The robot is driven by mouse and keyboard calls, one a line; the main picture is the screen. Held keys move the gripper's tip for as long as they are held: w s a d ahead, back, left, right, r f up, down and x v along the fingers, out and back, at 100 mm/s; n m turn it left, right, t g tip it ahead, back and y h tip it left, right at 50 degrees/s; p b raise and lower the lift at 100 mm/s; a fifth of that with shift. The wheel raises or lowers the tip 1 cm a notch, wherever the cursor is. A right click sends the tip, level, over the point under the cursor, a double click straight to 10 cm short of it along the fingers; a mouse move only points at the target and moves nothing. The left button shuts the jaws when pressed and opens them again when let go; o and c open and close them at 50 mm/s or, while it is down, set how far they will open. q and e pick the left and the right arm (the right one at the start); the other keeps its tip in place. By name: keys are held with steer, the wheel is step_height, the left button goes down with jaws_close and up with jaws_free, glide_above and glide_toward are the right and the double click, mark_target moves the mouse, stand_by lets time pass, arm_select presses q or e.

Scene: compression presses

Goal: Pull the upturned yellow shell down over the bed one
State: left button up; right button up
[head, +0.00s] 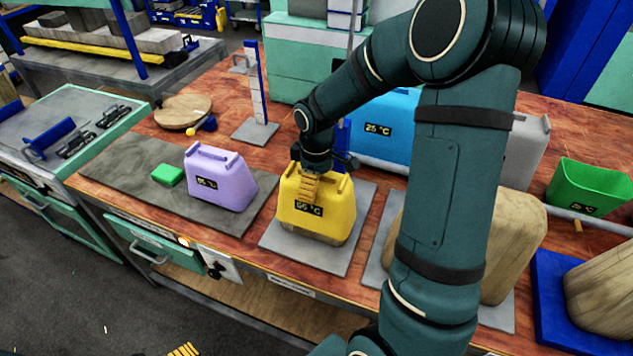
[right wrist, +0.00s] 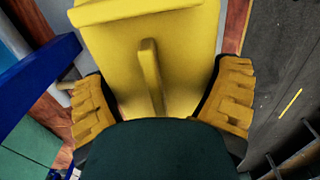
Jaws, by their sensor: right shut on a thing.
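The yellow shell (head: 325,213), marked 55 °C, stands over a pale brown wood-like bed (head: 318,238), whose lower edge shows beneath it. Both are on a grey plate (head: 285,246). My right gripper (head: 309,188) is at the shell's top and shut on it. In the right wrist view, the ridged fingers of that gripper (right wrist: 164,95) lie on either side of the yellow shell (right wrist: 190,35) and its raised rib. The shell's far side and most of the bed are hidden. A ridged yellow piece at the bottom edge looks like a fingertip of my left gripper (head: 185,350).
A lilac shell (head: 220,178) and a small green block (head: 167,174) stand left on a dark mat (head: 110,170). A blue shell (head: 385,130) stands behind. My right arm partly covers a wooden form (head: 512,230). A green bin (head: 590,188) is at right.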

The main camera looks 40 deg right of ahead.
steer(key=shift+f+b, duration=0.35)
steer(key=shift+f, duration=0.2)
steer(key=o, duration=1)
steer(key=shift+c, duration=0.2)
step_height(320, 180, up, 12)
steer(key=shift+r, duration=0.1)
